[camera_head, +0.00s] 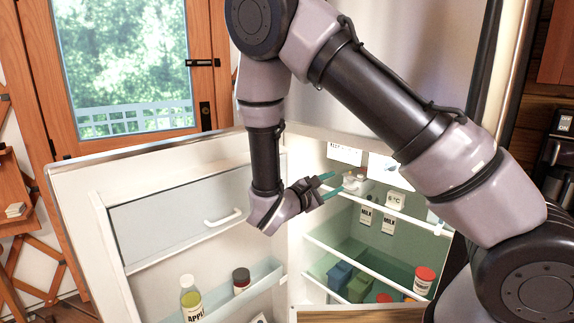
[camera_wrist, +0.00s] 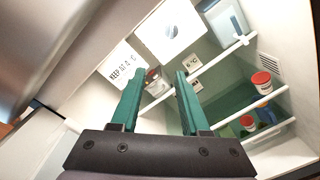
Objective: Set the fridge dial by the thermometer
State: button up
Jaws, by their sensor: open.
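The fridge (camera_head: 168,152) stands open, its door swung to the left. My gripper (camera_head: 336,184) reaches into the upper part of the fridge with its teal fingers apart and nothing between them. In the wrist view the dial panel (camera_wrist: 185,42) is a white plate with a pale round knob, above and beyond my fingertips (camera_wrist: 160,70), not touched. Its setting is too small to read. The thermometer (camera_wrist: 194,63) is a small white display that seems to read 6 °C; in the head view it shows below the panel (camera_head: 396,200). A sign (camera_wrist: 121,70) reads "KEEP AT 4 °C".
Milk cartons (camera_head: 366,215), a red-lidded jar (camera_head: 424,279) and blue and green boxes (camera_head: 340,275) stand on the shelves. The door holds a bottle (camera_head: 191,299) and a dark jar (camera_head: 241,281). White shelf edges cross the interior below my gripper.

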jog(key=s+d+r+m+g+y, duration=0.35)
jog(key=s+d+m+g, duration=0.2)
jog(key=d, duration=0.25)
jog(key=s+d+r+m+g+y, duration=0.2)
jog(key=s+d+r+m+g, duration=0.3)
jog(key=d+m+g, duration=0.2)
jog(key=s+a+r+m+t+y, duration=0.1)
jog(key=s+r+m+t+y, duration=0.2)
jog(key=r, duration=0.4)
jog(key=s+a+r+m+t+y, duration=0.1)
jog(key=s+r+m+t+y, duration=0.3)
jog(key=r+m+y, duration=0.2)
notch_tip(320, 180, up, 2)
jog(key=shift+s+r, duration=0.2)
jog(key=shift+s, duration=0.1)
